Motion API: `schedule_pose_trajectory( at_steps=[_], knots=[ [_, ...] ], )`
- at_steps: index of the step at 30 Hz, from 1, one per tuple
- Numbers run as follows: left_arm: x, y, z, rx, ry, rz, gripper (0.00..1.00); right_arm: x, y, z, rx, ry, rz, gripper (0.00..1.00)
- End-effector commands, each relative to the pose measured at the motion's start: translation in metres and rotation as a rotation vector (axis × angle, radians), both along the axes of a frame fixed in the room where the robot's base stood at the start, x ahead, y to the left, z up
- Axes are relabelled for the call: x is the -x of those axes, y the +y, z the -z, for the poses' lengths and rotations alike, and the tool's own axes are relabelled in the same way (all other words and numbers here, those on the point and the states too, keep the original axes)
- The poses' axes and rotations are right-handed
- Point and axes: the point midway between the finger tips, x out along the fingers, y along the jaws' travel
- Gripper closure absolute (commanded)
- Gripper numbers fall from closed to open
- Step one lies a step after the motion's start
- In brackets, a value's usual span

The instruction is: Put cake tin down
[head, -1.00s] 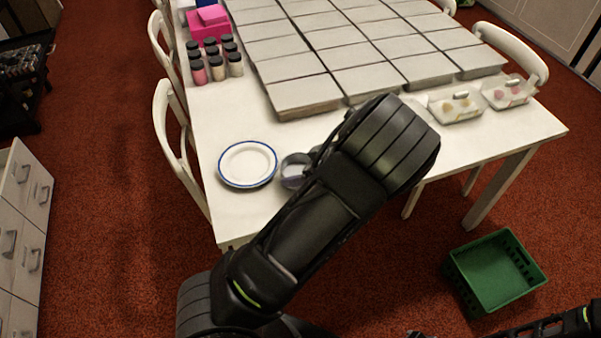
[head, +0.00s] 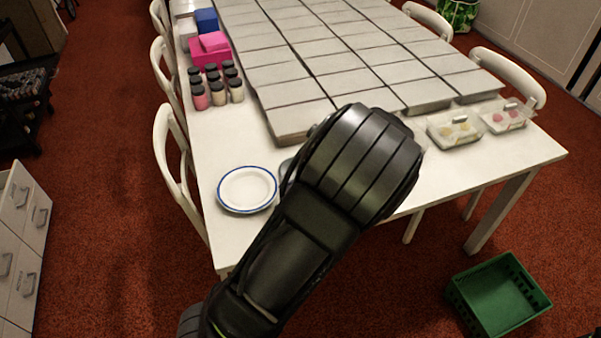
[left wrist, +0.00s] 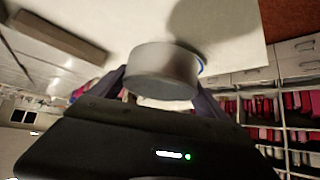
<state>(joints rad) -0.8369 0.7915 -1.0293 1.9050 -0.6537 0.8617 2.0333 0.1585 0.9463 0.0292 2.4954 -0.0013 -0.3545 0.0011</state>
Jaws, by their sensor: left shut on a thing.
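The cake tin (left wrist: 162,72) is a plain grey metal cylinder. In the left wrist view it sits between the two dark fingers of my left gripper (left wrist: 162,88), which is shut on it. The white table top shows just beyond it; I cannot tell whether the tin touches the table. In the head view a sliver of grey (head: 286,169) beside the plate is probably the tin; my left arm hides the rest and the gripper. My right gripper is out of view.
A white plate with a blue rim (head: 247,189) lies on the white table (head: 235,235) near its front left corner. Jars (head: 217,86), a pink box (head: 211,48), rows of grey slabs (head: 300,60) and clear boxes (head: 455,130) stand behind. A green crate (head: 500,295) is on the floor.

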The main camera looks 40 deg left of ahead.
Motion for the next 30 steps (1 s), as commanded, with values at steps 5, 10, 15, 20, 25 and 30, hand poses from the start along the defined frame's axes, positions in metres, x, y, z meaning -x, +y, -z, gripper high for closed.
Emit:
schedule_pose_trajectory(
  at_steps=[5, 10, 15, 20, 25, 30],
  knots=[
    [0.0, 0.0, 0.0, 0.0, 0.0, 0.004, 0.62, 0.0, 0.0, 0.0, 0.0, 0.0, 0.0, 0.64],
    [-0.006, -0.004, -0.001, 0.003, -0.001, 0.103, 0.62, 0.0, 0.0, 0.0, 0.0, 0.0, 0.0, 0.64],
    [-0.022, -0.02, -0.005, 0.007, -0.002, 0.384, 0.62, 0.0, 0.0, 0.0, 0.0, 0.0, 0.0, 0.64],
    [-0.042, -0.055, -0.014, 0.013, -0.008, 0.749, 0.62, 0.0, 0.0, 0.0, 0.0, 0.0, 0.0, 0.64],
    [-0.055, -0.109, -0.037, 0.012, -0.016, 1.177, 0.62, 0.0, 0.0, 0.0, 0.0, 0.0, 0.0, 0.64],
    [-0.054, -0.156, -0.06, 0.004, -0.009, 1.491, 0.62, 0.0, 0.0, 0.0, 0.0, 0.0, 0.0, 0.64]
  ],
)
